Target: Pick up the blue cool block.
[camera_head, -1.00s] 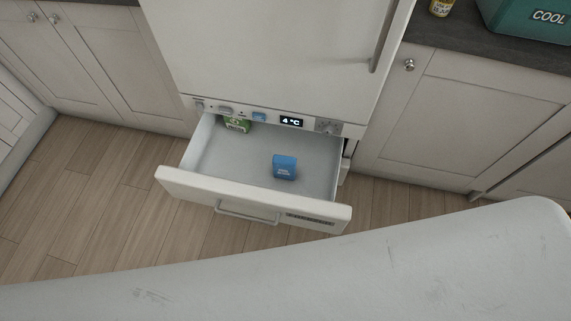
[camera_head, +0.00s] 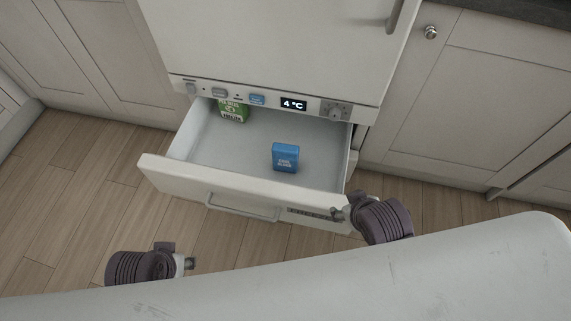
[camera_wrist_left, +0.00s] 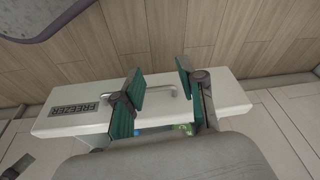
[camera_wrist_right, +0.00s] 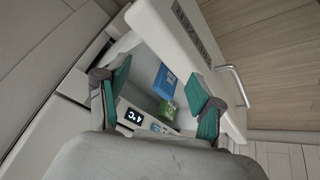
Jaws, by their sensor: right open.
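The blue cool block (camera_head: 285,158) stands in the open freezer drawer (camera_head: 225,187), right of its middle. In the right wrist view the block (camera_wrist_right: 165,81) shows between the spread fingers, farther off and untouched. My right gripper (camera_head: 339,214) is open and empty near the drawer's front right corner; its fingers also show in the right wrist view (camera_wrist_right: 158,82). My left gripper (camera_head: 190,263) is low at the left, in front of the drawer. In the left wrist view its fingers (camera_wrist_left: 160,80) are apart with nothing held, and the drawer front lies beyond them.
A green packet (camera_head: 233,110) stands at the drawer's back left. The fridge door (camera_head: 270,45) above is shut, and its display (camera_head: 293,104) reads 4 °C. The drawer handle (camera_head: 242,207) juts out in front. Cabinets flank the fridge. The drawer floor around the block is clear.

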